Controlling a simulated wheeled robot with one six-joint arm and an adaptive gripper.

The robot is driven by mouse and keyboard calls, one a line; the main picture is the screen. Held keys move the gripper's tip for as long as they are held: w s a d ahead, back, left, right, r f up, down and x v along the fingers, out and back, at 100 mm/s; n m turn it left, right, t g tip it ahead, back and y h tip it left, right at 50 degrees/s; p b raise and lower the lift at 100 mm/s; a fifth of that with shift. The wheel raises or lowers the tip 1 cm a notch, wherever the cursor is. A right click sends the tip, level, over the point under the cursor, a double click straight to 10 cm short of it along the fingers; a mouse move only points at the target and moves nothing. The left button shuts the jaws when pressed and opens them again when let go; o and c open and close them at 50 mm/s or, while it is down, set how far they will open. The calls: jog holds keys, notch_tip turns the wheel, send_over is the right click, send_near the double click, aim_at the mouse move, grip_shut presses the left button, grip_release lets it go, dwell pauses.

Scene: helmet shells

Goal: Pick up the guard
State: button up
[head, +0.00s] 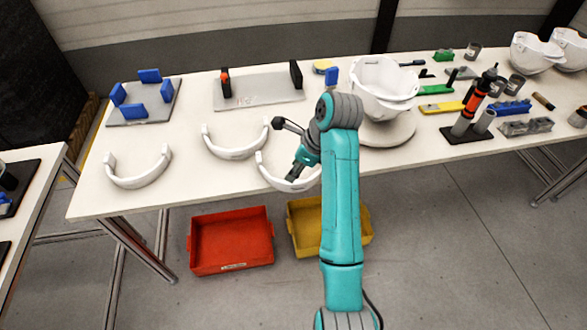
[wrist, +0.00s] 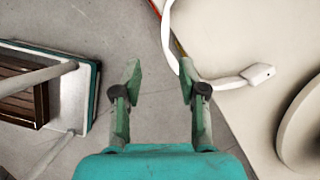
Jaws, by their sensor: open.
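Three white, curved guards lie on the white table in the head view: one at the left (head: 138,180), one in the middle (head: 236,152) and one at the front edge (head: 275,181). My gripper (head: 291,176) is over the front-edge guard, and my arm hides part of that guard's right side. In the wrist view my gripper (wrist: 160,70) is open with its fingers apart. A guard (wrist: 228,82) curves past the right fingertip, partly behind it, and ends in a square tab. Whether finger and guard touch cannot be told. Mostly grey floor shows between the fingers.
A white helmet shell (head: 372,92) stands on a round stand (head: 392,132) right of my gripper. Blue blocks on a plate (head: 150,118) and a grey fixture (head: 265,88) are behind. Red (head: 231,240) and yellow (head: 303,230) bins sit below the table's front edge.

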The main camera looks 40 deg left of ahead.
aim_at(284, 182)
jog(key=shift+w+x, duration=0.15)
jog(key=shift+x, duration=2.55)
jog(key=shift+w+x, duration=0.2)
jog(key=shift+x, duration=2.45)
jog(key=shift+a, duration=0.2)
